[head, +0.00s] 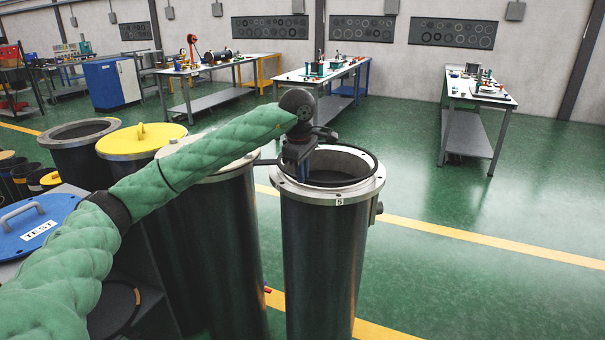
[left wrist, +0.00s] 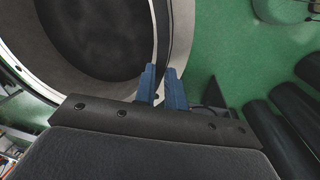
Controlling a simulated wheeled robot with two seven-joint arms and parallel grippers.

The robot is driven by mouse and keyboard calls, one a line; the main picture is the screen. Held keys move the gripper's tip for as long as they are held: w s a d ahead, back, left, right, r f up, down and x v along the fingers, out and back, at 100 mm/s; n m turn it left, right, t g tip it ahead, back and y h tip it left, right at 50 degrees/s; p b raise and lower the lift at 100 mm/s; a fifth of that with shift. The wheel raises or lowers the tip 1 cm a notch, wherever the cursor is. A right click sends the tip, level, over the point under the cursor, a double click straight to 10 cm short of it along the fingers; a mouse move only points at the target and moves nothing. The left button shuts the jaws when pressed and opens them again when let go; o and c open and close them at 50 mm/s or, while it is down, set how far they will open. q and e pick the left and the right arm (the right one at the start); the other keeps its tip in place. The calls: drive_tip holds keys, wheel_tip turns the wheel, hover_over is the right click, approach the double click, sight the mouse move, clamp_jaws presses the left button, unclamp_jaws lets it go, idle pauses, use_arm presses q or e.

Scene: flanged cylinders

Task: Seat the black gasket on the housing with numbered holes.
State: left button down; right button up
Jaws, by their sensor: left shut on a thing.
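The housing (head: 322,260) is a tall dark cylinder with a pale metal flange, bolt holes and a "5" label (head: 339,201). My left gripper (head: 299,172) is over the left part of its open top. It is shut on the black gasket (head: 377,166), a thin dark ring that lies over the flange area around the opening. In the left wrist view, the blue fingers (left wrist: 165,88) pinch the gasket's dark band (left wrist: 183,35), with the pale flange beside it. I cannot tell whether the gasket touches the flange all round. My right gripper is out of view.
Another flanged cylinder (head: 235,240) stands close on the left, under my left arm. A yellow-lidded cylinder (head: 140,140) and a blue "TEST" lid (head: 35,225) are farther left. Workbenches (head: 475,100) stand behind. The green floor on the right is clear.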

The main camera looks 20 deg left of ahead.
use_arm(q)
drive_tip(key=shift+b, duration=0.3)
idle(0.7)
drive_tip(key=shift+f+b, duration=0.5)
drive_tip(key=shift+b, duration=0.15)
idle(0.9)
drive_tip(key=shift+s+t+b, duration=0.1)
drive_tip(key=shift+t+b, duration=0.3)
drive_tip(key=shift+b, duration=1.15)
idle(1.2)
drive_tip(key=shift+f, duration=0.15)
idle(0.4)
drive_tip(key=c, duration=1.4)
unclamp_jaws()
drive_tip(key=shift+o, duration=0.2)
drive_tip(key=shift+r, duration=0.2)
drive_tip(key=p+v, duration=0.1)
drive_tip(key=v, duration=0.5)
drive_tip(key=shift+s+r, duration=0.2)
drive_tip(key=shift+r, duration=0.15)
drive_tip(key=shift+a, duration=0.1)
